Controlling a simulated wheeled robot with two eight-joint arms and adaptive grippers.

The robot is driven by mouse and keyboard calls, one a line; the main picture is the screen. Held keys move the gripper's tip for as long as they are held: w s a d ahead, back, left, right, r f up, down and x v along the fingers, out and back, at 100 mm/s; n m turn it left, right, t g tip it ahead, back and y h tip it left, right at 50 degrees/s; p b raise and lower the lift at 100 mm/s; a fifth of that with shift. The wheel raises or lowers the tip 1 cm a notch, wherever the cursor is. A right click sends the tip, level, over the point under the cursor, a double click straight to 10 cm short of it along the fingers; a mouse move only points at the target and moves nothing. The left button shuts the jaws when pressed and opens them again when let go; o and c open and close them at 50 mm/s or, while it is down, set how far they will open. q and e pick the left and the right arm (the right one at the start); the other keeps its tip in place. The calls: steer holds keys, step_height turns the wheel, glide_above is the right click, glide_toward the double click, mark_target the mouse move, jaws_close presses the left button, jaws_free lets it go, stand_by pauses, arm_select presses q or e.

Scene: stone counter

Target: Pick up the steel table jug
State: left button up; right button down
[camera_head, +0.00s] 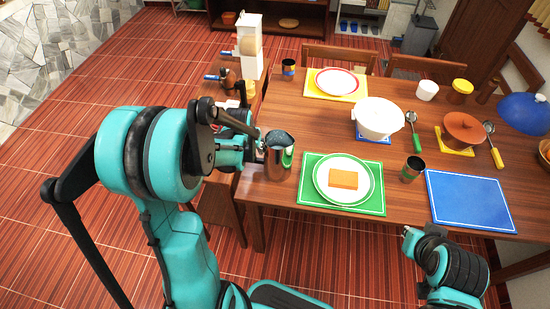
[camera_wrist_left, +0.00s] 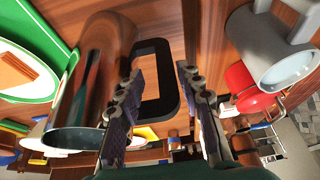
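The steel table jug (camera_head: 277,161) stands upright at the left edge of the wooden table in the head view. In the left wrist view the jug (camera_wrist_left: 98,70) is on the left, with its black loop handle (camera_wrist_left: 152,108) extending between my fingers. My left gripper (camera_head: 259,146) is beside the jug on its handle side. In the wrist view its two fingers (camera_wrist_left: 160,100) are apart, one on each side of the handle, with a gap visible on the right. My right gripper (camera_head: 411,239) is low in front of the table, far from the jug; its fingers are not clear.
A green placemat (camera_head: 314,193) with a plate (camera_head: 325,192) lies right of the jug. A dark cup (camera_head: 412,169), white pot (camera_head: 379,119) and blue placemat (camera_head: 470,203) are farther right. A white appliance (camera_head: 249,45) stands behind my left arm.

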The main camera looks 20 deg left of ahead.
mark_target(252, 152)
arm_select(q)
steer(key=x, duration=0.1)
steer(key=b+x, duration=0.1)
steer(key=x, duration=0.1)
steer(key=b+x, duration=0.1)
steer(key=shift+s+a+f, duration=0.2)
steer(key=shift+a+f, duration=0.2)
steer(key=shift+f, duration=0.05)
steer(key=shift+w+f, duration=0.1)
steer(key=shift+f, duration=0.05)
jaws_close()
steer(key=shift+r, duration=0.2)
